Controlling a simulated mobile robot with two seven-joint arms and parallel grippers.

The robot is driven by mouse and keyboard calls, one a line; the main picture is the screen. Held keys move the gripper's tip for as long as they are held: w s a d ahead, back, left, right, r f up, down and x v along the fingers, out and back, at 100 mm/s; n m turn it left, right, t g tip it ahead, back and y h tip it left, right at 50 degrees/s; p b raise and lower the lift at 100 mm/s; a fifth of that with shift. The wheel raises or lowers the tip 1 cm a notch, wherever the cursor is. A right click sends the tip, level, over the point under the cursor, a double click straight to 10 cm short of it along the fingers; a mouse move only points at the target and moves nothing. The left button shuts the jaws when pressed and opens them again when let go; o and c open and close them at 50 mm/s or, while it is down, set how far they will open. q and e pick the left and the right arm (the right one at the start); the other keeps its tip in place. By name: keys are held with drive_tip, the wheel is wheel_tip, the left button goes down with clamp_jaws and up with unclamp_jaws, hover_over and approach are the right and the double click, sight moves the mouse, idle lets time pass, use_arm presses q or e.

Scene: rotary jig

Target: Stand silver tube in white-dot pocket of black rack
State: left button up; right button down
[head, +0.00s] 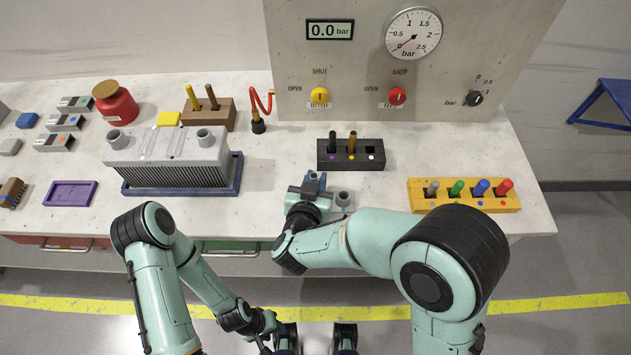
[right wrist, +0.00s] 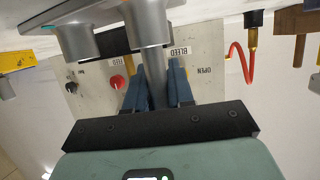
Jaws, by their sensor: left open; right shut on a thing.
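The black rack (head: 340,165) stands at mid-table, with a dark tube (head: 332,142) in its purple-dot pocket and a bronze tube (head: 352,141) in its orange-dot pocket. The white-dot pocket (head: 371,151) at its right end is empty. My right gripper (head: 313,183) is in front of the rack, shut on a slim silver tube (right wrist: 157,88). In the right wrist view, the tube lines up with a wider grey post (right wrist: 148,22); I cannot tell whether it is still inside it. My left gripper (head: 268,326) is open, low in front of the table, its fingers unclear.
A second grey post (head: 343,196) stands right beside my right gripper. A yellow rack (head: 417,203) with several coloured tubes is at the right. A finned grey block (head: 165,155) in a blue tray is at the left. The gauge panel (head: 350,80) rises behind.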

drive_tip(key=shift+f, duration=0.25)
drive_tip(key=shift+f, duration=0.2)
drive_tip(key=c, duration=1)
unclamp_jaws()
